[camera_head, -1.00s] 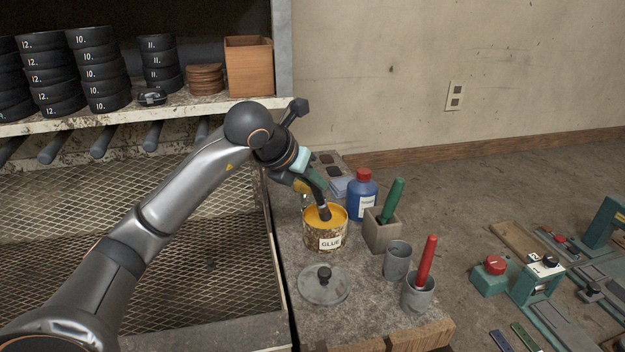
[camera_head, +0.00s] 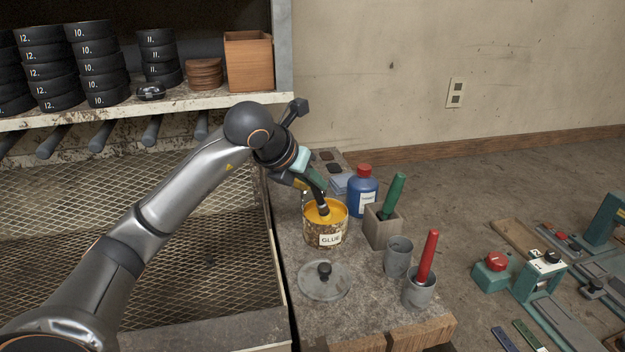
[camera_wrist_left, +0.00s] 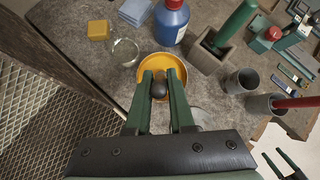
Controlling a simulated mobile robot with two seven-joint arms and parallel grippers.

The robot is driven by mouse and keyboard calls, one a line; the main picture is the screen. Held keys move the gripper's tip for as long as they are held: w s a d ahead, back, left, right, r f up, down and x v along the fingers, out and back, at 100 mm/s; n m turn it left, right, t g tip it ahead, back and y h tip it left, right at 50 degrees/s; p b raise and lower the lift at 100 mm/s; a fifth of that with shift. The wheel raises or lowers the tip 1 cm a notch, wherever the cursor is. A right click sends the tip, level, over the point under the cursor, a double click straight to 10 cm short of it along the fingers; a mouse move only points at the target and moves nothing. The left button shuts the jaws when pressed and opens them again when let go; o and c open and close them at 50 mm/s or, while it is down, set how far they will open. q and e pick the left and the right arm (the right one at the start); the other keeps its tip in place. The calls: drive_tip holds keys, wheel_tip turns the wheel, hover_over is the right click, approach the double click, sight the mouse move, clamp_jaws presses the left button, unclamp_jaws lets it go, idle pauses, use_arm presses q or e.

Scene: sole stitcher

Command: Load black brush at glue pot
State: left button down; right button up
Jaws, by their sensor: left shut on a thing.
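My left gripper (camera_head: 316,184) is shut on the black brush (camera_head: 323,207), whose lower end is over or in the mouth of the glue pot (camera_head: 328,238). How deep the bristles sit is unclear. The pot is open, with yellow glue and a GLUE label. In the left wrist view the brush's dark rounded end (camera_wrist_left: 159,90) sits between my green fingers (camera_wrist_left: 160,78), with the yellow pot rim (camera_wrist_left: 184,68) beyond. Two green fingers (camera_wrist_left: 280,160) at the lower right of that view look like my right gripper, apart and empty.
The pot lid (camera_head: 324,284) lies in front of the pot. To the right stand a blue bottle (camera_head: 362,190), a block holding a green-handled brush (camera_head: 394,192), an empty grey cup (camera_head: 397,258) and a cup with a red-handled brush (camera_head: 428,255). A mesh-lined bin (camera_head: 200,270) is at left.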

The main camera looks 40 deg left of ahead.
idle(0.4)
use_arm(q)
drive_tip(key=shift+r+p, duration=2.85)
drive_tip(key=shift+r, duration=0.7)
drive_tip(key=shift+f, duration=0.1)
